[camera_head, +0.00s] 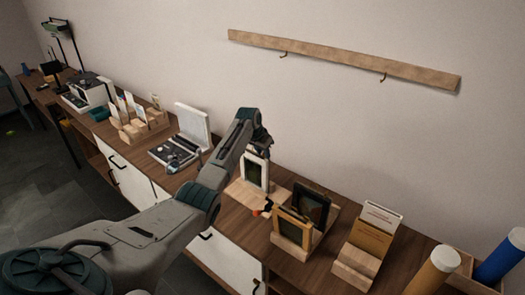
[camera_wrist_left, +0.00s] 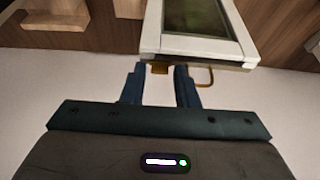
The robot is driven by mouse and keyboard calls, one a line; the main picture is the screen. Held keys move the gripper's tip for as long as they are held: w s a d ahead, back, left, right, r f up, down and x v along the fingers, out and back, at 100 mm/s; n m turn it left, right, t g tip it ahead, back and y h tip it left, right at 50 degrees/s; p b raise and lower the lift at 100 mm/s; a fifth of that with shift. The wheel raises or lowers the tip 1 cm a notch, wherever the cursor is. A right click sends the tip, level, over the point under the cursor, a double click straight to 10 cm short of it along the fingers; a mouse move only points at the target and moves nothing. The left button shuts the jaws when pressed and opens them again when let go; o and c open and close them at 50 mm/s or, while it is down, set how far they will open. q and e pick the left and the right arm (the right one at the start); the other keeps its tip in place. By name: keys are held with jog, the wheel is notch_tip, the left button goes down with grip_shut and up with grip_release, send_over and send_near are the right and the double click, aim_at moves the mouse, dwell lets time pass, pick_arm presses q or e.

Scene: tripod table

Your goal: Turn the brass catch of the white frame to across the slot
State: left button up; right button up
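The white frame (camera_head: 265,172) stands upright on a light wooden stand, with a dark green picture in it. In the left wrist view the white frame (camera_wrist_left: 152,40) fills the top middle. Its small brass catch (camera_wrist_left: 159,69) shows at the frame's edge, between the fingertips of my left gripper (camera_wrist_left: 160,74). The two fingers are apart, with a gap visible on each side of the catch. In the head view my left gripper (camera_head: 262,143) is at the top of the white frame, and the catch is hidden there. The slot cannot be made out. My right gripper is not in view.
A thin brass loop (camera_wrist_left: 208,78) hangs beside the right finger. A dark frame (camera_head: 311,207) and a wooden frame (camera_head: 293,228) stand close by on the right. A card holder (camera_head: 356,262) is farther right. A hook rail (camera_head: 340,60) is on the wall.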

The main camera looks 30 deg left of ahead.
pick_arm(q)
jog(key=shift+w, duration=0.1)
grip_shut()
